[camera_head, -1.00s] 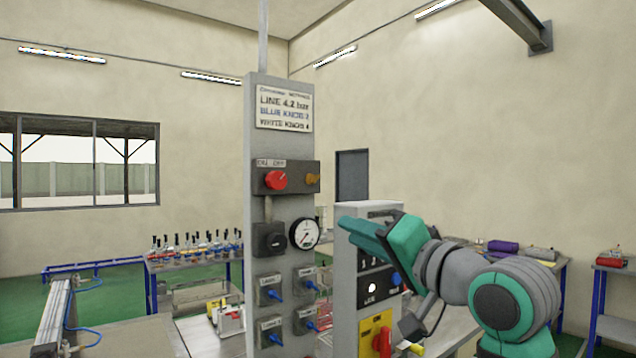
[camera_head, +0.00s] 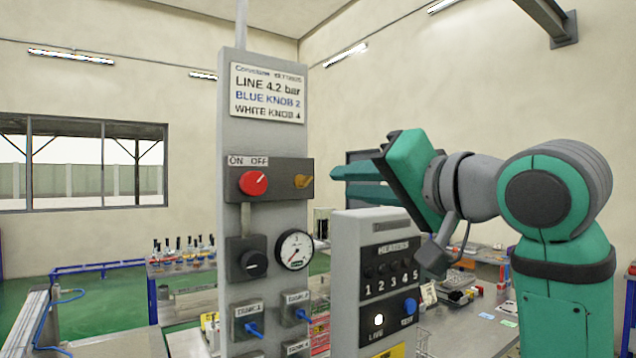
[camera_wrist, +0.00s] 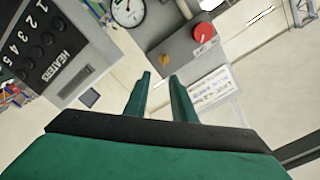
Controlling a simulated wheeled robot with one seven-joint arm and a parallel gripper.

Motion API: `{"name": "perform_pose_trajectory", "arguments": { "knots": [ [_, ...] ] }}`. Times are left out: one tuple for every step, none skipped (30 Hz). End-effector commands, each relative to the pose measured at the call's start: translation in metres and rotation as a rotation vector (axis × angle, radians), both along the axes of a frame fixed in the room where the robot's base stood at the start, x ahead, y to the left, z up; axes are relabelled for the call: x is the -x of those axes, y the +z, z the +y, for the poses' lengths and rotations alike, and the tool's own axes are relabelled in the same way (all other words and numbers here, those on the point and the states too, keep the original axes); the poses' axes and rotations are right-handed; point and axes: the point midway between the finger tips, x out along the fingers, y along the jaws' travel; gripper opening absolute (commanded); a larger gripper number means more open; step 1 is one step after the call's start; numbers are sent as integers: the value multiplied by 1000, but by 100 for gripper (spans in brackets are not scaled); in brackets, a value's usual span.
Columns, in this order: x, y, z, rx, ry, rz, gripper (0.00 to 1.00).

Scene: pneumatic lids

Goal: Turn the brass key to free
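The brass key (camera_head: 303,181) sticks out of the right side of a dark switch box (camera_head: 284,192) on the grey column, beside a round red knob (camera_head: 253,183). In the wrist view the brass key (camera_wrist: 163,60) lies just beyond my fingertips, roughly between them, and the red knob (camera_wrist: 204,32) is to its upper right. My gripper (camera_head: 334,182) is at about the key's height, to its right in the head view, with a small gap showing. My gripper (camera_wrist: 160,76) is open and empty, its two green fingers apart. The key's exact angle is hard to read.
Below the switch box are a dark knob (camera_head: 253,263), a pressure gauge (camera_head: 295,250) and several blue-handled valves. A grey heaters box (camera_head: 377,225) stands below my gripper. A label plate (camera_head: 268,93) is above. Open air surrounds my forearm.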

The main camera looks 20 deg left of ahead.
Motion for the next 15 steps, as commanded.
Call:
{"name": "perform_pose_trajectory", "arguments": {
  "knots": [
    [-3, 0, 8, 1, 5, 0, 23],
    [-5, 0, 12, 0, 7, 0, 23],
    [-9, 0, 18, 1, 8, 1, 23],
    [-12, 0, 23, 1, 10, 1, 23],
    [-15, 0, 28, 0, 13, 2, 23],
    [-19, 0, 35, 1, 15, 0, 23],
    [-22, 0, 41, 0, 16, 2, 23],
    [-26, 0, 45, 0, 16, 2, 23],
    [-30, 0, 52, 1, 16, 0, 23],
    [-33, 0, 56, 1, 18, 0, 23],
    [-36, 0, 60, 1, 17, 1, 23],
    [-40, 0, 64, 1, 16, 1, 23],
    [-43, 0, 66, 0, 14, 0, 23],
    [-46, 0, 69, 1, 13, -1, 23],
    [-49, 0, 72, 1, 11, 0, 23]
  ]
}}
